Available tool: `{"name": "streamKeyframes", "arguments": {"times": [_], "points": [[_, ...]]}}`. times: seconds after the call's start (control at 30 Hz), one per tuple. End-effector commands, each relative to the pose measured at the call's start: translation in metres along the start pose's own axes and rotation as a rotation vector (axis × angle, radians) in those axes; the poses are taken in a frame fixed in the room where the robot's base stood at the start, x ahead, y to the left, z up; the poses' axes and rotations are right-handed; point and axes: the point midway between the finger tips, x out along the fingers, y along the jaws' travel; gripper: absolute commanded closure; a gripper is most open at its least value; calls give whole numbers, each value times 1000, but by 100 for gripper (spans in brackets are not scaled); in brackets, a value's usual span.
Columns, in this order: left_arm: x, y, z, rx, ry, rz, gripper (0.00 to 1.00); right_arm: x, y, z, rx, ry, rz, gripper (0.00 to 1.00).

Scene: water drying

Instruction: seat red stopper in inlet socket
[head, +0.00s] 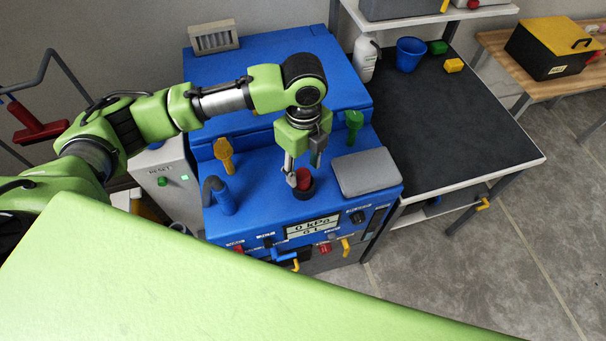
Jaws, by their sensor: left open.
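The red stopper (304,176) is upright in the black round socket (304,191) on top of the blue machine (262,182). Whether it is fully down in the socket I cannot tell. My left gripper (303,172) points down over the stopper, its fingers open on either side of it. One finger hides part of the stopper's left side. My right gripper is not in view.
A grey pad (367,172) lies just right of the socket. A yellow handle (224,154), a green handle (353,126) and a blue spout (219,196) rise from the machine. A dark-topped table (440,125) stands at the right, mostly clear.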

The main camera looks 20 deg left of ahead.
Motion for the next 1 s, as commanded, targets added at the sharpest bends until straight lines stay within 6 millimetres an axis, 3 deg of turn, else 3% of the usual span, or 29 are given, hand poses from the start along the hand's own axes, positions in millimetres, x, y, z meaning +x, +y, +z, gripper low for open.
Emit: {"name": "streamKeyframes", "arguments": {"times": [0.2,0.4,1.0], "points": [[-47,-2,0,0,-2,-6,58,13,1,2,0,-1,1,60],[-76,-1,0,0,0,-4,58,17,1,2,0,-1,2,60],[-84,0,0,0,0,-1,58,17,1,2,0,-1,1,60]]}}
